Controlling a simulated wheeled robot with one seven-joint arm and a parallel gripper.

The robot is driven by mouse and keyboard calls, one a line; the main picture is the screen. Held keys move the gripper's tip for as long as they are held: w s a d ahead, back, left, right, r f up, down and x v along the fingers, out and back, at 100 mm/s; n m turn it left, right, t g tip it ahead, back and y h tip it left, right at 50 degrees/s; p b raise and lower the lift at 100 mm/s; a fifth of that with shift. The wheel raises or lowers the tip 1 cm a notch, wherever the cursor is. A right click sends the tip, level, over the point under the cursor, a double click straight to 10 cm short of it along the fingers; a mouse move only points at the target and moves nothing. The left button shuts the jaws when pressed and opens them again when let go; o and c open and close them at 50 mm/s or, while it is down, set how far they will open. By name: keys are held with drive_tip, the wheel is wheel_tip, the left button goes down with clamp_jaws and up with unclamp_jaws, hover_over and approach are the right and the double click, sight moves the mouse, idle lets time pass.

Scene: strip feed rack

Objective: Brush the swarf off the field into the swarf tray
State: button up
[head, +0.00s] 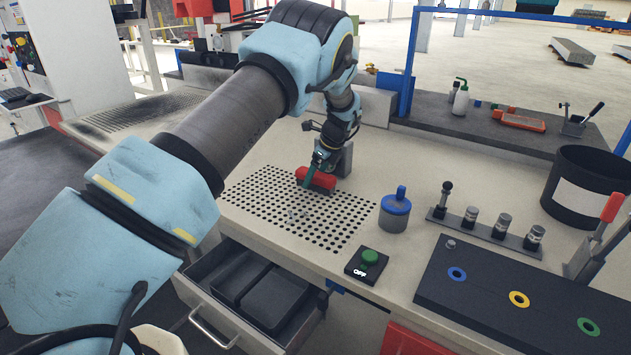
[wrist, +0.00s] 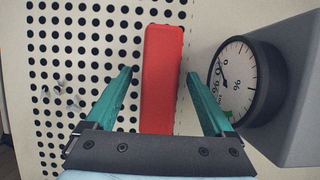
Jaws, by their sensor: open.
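A red block-shaped handle, which looks like the brush (head: 322,178), stands on the far part of the perforated field (head: 255,192). It also shows in the wrist view (wrist: 164,48); no bristles can be seen. My gripper (wrist: 160,72) is open, with one teal finger on each side of the red block and a gap visible at both sides. In the head view my gripper (head: 311,176) is at the red block. Small silvery swarf (wrist: 64,101) lies on the holes left of the gripper. No thing is clearly marked as the swarf tray.
A grey housing with a dial gauge (wrist: 236,82) stands close to the right finger. An open drawer (head: 209,322) with dark bins is below the bench front. A blue-lidded pot (head: 395,212) and green button box (head: 368,264) stand right of the field.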

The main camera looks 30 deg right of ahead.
clamp_jaws()
idle(0.6)
